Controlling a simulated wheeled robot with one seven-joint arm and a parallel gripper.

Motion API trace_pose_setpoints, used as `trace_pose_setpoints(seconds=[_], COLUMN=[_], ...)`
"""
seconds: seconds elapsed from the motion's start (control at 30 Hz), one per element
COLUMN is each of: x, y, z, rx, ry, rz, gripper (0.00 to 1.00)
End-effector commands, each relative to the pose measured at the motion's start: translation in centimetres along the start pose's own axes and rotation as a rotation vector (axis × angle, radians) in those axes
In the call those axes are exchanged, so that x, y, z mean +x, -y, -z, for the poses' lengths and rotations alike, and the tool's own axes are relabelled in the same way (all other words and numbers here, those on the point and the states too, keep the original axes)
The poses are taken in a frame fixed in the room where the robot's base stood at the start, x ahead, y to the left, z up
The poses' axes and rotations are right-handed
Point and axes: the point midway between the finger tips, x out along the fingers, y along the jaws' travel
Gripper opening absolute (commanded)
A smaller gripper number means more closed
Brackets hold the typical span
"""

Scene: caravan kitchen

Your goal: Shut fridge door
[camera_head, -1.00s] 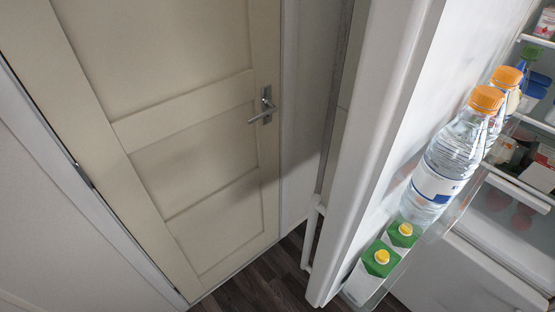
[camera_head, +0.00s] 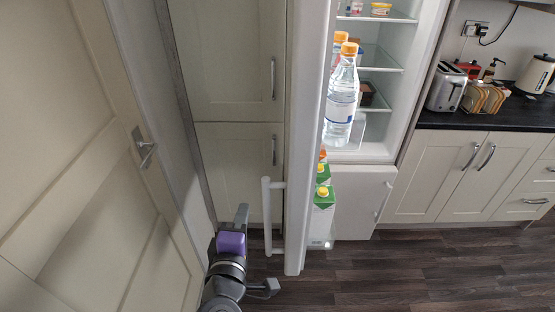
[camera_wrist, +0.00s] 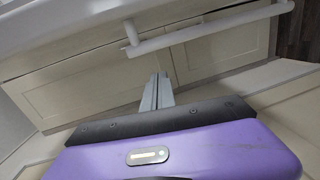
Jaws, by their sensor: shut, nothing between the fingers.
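The fridge door (camera_head: 309,150) stands wide open, seen nearly edge-on in the head view, with bottles and cartons on its inner shelves. Its white bar handle (camera_head: 267,215) is on the outer face, left of the door edge. The fridge interior (camera_head: 385,100) shows to the right. My gripper (camera_head: 242,215) is low on the left, on the handle's side of the door. In the wrist view my gripper (camera_wrist: 157,88) is shut and empty, with its fingers pointing toward the handle (camera_wrist: 200,35). A gap shows between the fingers and the handle.
A cream room door (camera_head: 90,170) with a metal lever stands close on the left. Tall cream cupboards (camera_head: 225,75) are behind my gripper. A counter (camera_head: 500,115) with toaster and kettle is at the right. Dark wooden floor (camera_head: 430,265) is clear at the front right.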

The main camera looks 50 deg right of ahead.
Motion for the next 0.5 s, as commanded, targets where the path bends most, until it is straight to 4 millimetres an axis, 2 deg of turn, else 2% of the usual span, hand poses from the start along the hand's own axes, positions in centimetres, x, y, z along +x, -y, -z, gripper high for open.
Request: trace_pose_setpoints(seconds=[0.03, 0.1, 0.2, 0.37, 0.5], x=[0.6, 0.9, 1.1, 1.6, 3.4], y=[-2.1, -4.2, -6.0, -7.2, -7.6], z=[0.1, -0.2, -0.5, -0.9, -1.3], rx=[-0.008, -0.019, -0.026, -0.029, -0.029], ry=[0.046, 0.105, 0.161, 0.196, 0.199], rz=[-0.048, -0.098, -0.143, -0.167, -0.167], gripper=[0.0, 0.0, 0.0, 0.0, 0.0])
